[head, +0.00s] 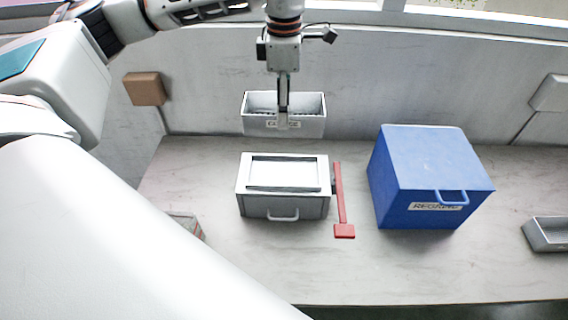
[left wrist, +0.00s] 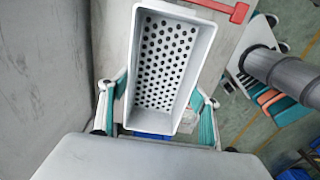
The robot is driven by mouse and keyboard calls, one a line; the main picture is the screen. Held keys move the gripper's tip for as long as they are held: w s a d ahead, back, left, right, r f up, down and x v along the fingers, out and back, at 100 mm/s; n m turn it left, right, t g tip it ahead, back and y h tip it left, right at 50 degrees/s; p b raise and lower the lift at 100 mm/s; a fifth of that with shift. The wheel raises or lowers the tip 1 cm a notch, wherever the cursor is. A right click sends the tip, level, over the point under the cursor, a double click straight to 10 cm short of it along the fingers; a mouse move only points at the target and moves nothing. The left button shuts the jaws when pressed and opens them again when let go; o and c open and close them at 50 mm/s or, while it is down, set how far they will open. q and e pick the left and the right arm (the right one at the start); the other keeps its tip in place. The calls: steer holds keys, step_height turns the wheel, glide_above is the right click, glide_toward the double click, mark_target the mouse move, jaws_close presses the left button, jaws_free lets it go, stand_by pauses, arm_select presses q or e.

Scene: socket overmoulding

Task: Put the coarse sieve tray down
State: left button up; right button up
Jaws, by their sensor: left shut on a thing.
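The coarse sieve tray (head: 252,126) is a light grey open box with a label on its front wall. In the head view it is in the upper middle, behind the grey box with the white top (head: 284,206). My left gripper (head: 283,122) points down from above and is shut on the tray. In the left wrist view the tray's perforated floor (left wrist: 165,65) shows many dark holes and nothing lying in it. Whether the tray touches the table cannot be told. My right gripper is not in view.
A red flat tool (head: 341,200) lies just right of the grey box. A large blue lidded box (head: 415,170) stands farther right, and a small grey tray (head: 548,236) sits at the right edge. The table front (head: 300,270) is clear.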

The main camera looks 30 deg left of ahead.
arm_select(q)
step_height(320, 180, down, 18)
steer(key=shift+r+p, duration=0.1)
steer(key=shift+p, duration=0.35)
steer(key=o, duration=1.3)
step_height(320, 180, up, 12)
steer(key=shift+r+b, duration=0.1)
steer(key=shift+b, duration=0.45)
steer(key=shift+s, duration=0.1)
